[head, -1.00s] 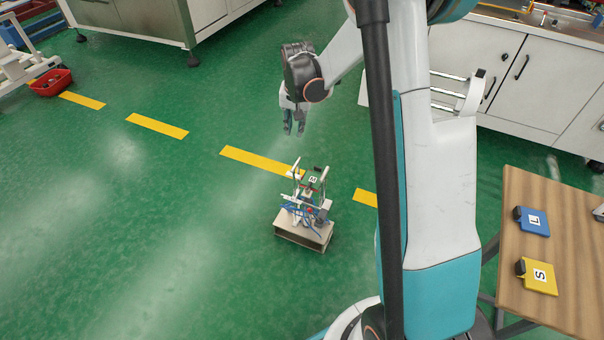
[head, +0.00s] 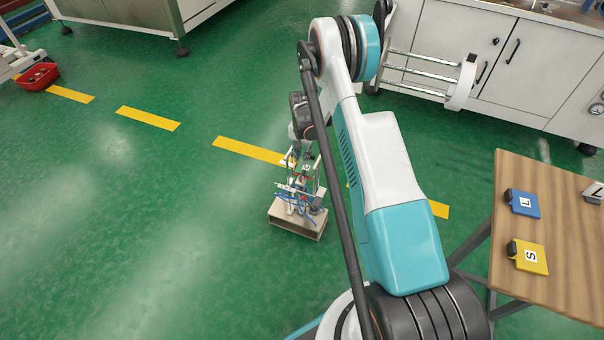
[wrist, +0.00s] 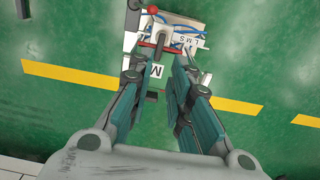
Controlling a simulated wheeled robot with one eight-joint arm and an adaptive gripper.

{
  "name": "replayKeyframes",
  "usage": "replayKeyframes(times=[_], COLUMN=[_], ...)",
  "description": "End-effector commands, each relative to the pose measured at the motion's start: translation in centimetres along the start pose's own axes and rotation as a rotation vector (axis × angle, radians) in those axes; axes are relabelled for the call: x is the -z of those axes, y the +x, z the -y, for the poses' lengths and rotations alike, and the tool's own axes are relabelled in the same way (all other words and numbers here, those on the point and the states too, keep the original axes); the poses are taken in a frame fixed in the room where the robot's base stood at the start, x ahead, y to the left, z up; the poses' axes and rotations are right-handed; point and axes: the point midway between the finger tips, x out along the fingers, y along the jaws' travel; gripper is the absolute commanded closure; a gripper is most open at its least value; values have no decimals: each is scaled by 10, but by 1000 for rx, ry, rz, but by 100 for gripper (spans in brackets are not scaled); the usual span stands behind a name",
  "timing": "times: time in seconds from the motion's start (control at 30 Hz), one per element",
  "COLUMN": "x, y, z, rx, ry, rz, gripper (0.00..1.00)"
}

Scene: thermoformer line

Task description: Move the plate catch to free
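A small fixture on a pale box base (head: 297,219) stands on the green floor, with blue tubes and white uprights. In the wrist view its base (wrist: 190,18) is at the top, near a small "L M S" label (wrist: 188,40). A green plate marked M (wrist: 156,71) shows between my fingers, below a thin red bar (wrist: 150,45). A red ball knob (wrist: 152,10) is above it. Which part is the plate catch I cannot tell for sure. My gripper (wrist: 158,84) is open, its fingers on either side of the plate; contact is unclear. In the head view my arm partly hides the fixture.
A wooden table (head: 560,255) at the right holds a blue plate marked L (head: 524,203) and a yellow plate marked S (head: 530,256). White cabinets (head: 450,60) stand behind. A red bin (head: 37,76) is far left. The floor left of the fixture is clear.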

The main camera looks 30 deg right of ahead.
Motion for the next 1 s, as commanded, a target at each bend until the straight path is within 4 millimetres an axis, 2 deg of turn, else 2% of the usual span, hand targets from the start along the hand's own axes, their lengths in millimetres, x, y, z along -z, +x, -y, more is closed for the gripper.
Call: replayKeyframes(times=[0.03, 0.2, 0.5, 0.7, 1.0], x=[0, 0, 0, 0, 0], y=[14, 48, 95, 107, 108], z=[0, 0, 0, 0, 0], rx=[0, 0, 0, 0, 0], ry=[0, -1, -1, -1, -1], rz=[0, 0, -1, -1, -1], gripper=[82, 82, 82, 82, 82])
